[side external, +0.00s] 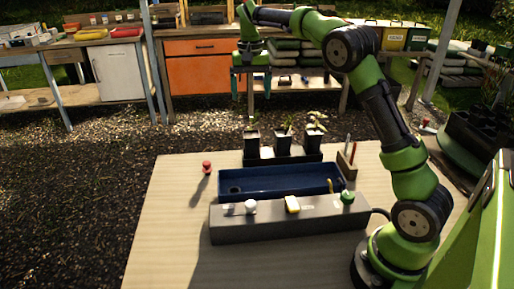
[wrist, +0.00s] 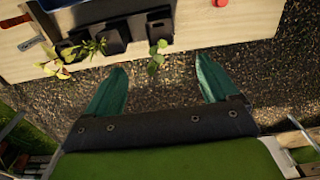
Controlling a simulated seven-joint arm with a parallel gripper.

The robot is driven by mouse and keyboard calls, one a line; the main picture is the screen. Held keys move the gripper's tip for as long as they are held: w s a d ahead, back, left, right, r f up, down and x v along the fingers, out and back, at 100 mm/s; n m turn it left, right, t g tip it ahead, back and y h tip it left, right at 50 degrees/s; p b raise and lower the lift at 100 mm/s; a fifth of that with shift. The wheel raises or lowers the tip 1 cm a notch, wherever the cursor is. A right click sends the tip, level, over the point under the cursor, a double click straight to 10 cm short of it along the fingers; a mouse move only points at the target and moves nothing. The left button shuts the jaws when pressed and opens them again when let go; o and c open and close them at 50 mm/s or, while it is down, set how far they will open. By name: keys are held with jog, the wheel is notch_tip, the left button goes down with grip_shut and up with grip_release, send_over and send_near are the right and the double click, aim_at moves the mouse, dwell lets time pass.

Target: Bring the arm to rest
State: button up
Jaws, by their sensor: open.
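My gripper (side external: 251,82) hangs high beyond the far edge of the table in the side view, with its teal fingers pointing down. In the wrist view my gripper (wrist: 160,88) has its two fingers spread wide apart, with nothing between them but gravel far below. It is open and empty. The arm is raised and bent over from its base at the table's right side. The wooden table (side external: 165,232) stands below and nearer than the gripper.
Potted plants (side external: 283,143) stand in a row at the table's far edge. Before them are a blue trough (side external: 270,185) and a grey box (side external: 285,222) with knobs. A red knob-like object (side external: 207,166) stands left. An orange cabinet (side external: 200,70) and benches stand behind.

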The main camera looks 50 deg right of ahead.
jog(key=s+a+n+t, duration=0.1)
jog(key=s+a+t, duration=0.1)
jog(key=s+a, duration=0.3)
jog(key=s+a+n+t+y, duration=0.1)
jog(key=s+a, duration=0.4)
jog(key=s, duration=0.7)
jog(key=s+a+n+t+y, duration=0.1)
jog(key=s+a+n+t, duration=0.2)
jog(key=s+a, duration=0.3)
jog(key=shift+s+r+t, duration=0.15)
jog(key=shift+s+t, duration=0.35)
jog(key=shift+s, duration=1.1)
jog(key=shift+a, duration=0.1)
